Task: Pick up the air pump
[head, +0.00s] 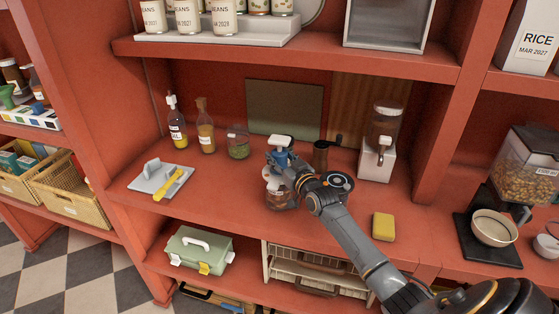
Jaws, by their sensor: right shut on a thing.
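The air pump (280,141), with a white top and a blue part under it, is above the middle shelf near its centre. My right gripper (279,158) reaches in from the lower right and is shut on the pump. A glass jar with dark contents (281,201) stands directly below the gripper. My gripper and wrist hide part of the jar's top and the lower part of the pump. I cannot tell whether the pump touches the jar. My left gripper is not in view.
A jar with green contents (238,144), two bottles, a dark grinder (321,154) and a white dispenser (379,156) stand nearby. A grey board with a yellow tool (168,184) lies left, a yellow sponge (383,227) right.

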